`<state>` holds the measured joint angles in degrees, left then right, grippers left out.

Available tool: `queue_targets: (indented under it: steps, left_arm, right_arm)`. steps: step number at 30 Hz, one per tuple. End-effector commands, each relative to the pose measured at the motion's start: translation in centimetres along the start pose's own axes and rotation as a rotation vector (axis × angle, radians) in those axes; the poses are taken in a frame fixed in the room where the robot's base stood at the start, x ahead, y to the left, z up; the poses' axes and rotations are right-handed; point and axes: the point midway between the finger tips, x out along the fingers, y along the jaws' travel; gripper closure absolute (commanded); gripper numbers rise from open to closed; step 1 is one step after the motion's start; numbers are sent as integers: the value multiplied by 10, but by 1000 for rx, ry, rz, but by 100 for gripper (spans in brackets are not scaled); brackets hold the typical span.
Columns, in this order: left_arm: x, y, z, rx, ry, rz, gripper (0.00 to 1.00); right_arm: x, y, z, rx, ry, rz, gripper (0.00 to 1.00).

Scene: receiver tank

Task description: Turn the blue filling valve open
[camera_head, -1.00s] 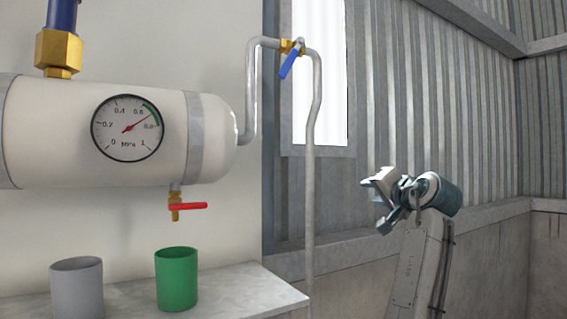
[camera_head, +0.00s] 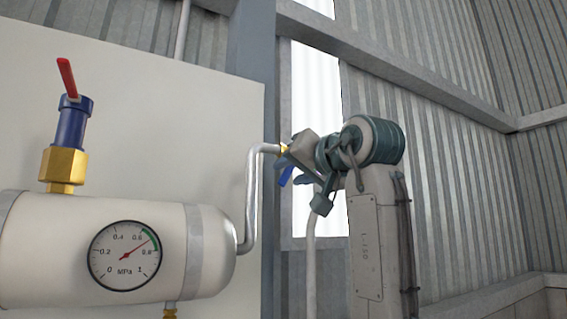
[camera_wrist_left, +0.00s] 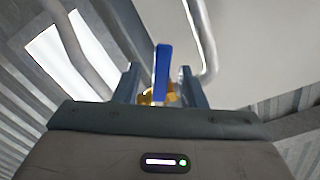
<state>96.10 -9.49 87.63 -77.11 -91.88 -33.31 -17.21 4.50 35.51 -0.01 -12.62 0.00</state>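The blue valve handle (camera_head: 286,176) sits on the pipe to the right of the white tank, partly hidden by my left gripper (camera_head: 290,162). In the left wrist view the blue handle (camera_wrist_left: 162,72) stands upright between the two fingers of the left gripper (camera_wrist_left: 160,84), with a gap on each side. The left gripper is open around it. The brass valve body (camera_wrist_left: 158,97) shows behind the handle, partly covered by the gripper. My right gripper is in neither view.
The white tank (camera_head: 60,245) carries a pressure gauge (camera_head: 124,255) with its needle near 0.7. A blue and brass fitting with a red lever (camera_head: 67,77) stands on top. A bent grey pipe (camera_head: 250,200) joins the tank to the valve. Corrugated wall lies behind.

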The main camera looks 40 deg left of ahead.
Motion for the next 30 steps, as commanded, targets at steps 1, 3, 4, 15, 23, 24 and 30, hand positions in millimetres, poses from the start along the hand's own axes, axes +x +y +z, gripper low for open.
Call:
queue_targets:
  steps: [1, 3, 4, 15, 23, 24, 30]
  left_arm:
    - [10, -3, -4, 0, -2, -3, 63]
    - [20, -2, -3, 2, -1, -2, 63]
    - [24, -2, -3, 1, -1, -2, 63]
    - [39, 0, 0, -1, 2, 0, 63]
    - [39, 0, 0, 0, 2, 0, 92]
    - [39, 0, 0, 0, 2, 0, 100]
    - [39, 0, 0, 2, 2, 0, 100]
  right_arm:
    - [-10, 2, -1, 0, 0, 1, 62]
    - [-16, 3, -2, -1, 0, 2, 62]
    - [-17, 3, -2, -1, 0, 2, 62]
    - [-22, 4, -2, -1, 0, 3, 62]
    - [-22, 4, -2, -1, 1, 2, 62]
    - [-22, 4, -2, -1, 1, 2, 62]
    - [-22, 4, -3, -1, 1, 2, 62]
